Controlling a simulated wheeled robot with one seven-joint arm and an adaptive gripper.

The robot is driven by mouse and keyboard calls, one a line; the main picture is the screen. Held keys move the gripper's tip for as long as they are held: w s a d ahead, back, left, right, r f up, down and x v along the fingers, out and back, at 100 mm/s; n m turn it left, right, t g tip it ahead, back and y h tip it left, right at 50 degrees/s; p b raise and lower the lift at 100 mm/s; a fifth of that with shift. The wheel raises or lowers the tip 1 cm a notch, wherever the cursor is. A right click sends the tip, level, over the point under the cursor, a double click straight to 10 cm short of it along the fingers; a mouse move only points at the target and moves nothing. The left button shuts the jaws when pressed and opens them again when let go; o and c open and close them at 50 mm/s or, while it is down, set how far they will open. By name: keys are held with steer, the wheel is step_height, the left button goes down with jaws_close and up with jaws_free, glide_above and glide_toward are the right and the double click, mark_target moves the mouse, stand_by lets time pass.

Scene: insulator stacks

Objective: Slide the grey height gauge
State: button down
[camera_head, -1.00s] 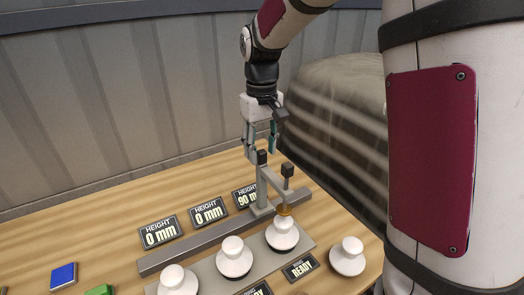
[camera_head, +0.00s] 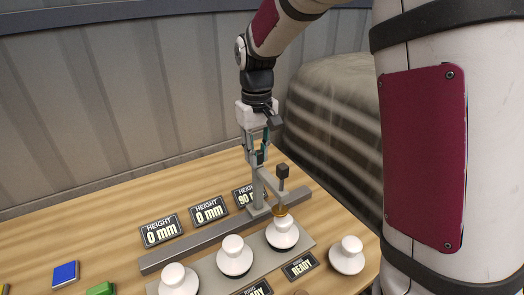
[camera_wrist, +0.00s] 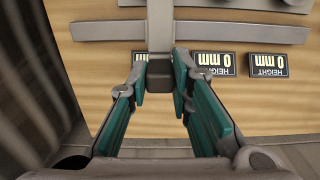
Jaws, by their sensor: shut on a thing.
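The grey height gauge (camera_head: 257,187) stands upright on a grey rail (camera_head: 205,236) near its right end. Its side arm reaches over the right insulator stack (camera_head: 282,234), with a brass tip (camera_head: 280,210) at or just above the stack's top. A second dark knob (camera_head: 283,171) rises from that arm. My gripper (camera_head: 257,155) is at the top of the gauge post. In the wrist view its teal-padded fingers (camera_wrist: 160,85) are shut on the post's dark top knob (camera_wrist: 159,75). The display (camera_head: 243,196) behind the gauge shows 90 and is partly hidden.
Two displays (camera_head: 160,230) (camera_head: 209,211) read 0 mm. More white insulator pieces stand on the grey plate (camera_head: 206,272), and one (camera_head: 346,255) stands on the wood at right. Blue (camera_head: 65,273) and green (camera_head: 101,289) blocks lie at left.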

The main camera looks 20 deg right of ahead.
steer(key=s+a+p, duration=0.1)
steer(key=s+a, duration=0.1)
steer(key=a, duration=1)
steer(key=shift+s+a, duration=0.2)
steer(key=shift+a, duration=0.05)
steer(key=c, duration=1.4)
jaws_free()
steer(key=shift+c, duration=0.2)
step_height(320, 180, up, 12)
steer(key=shift+s+d+r, duration=0.1)
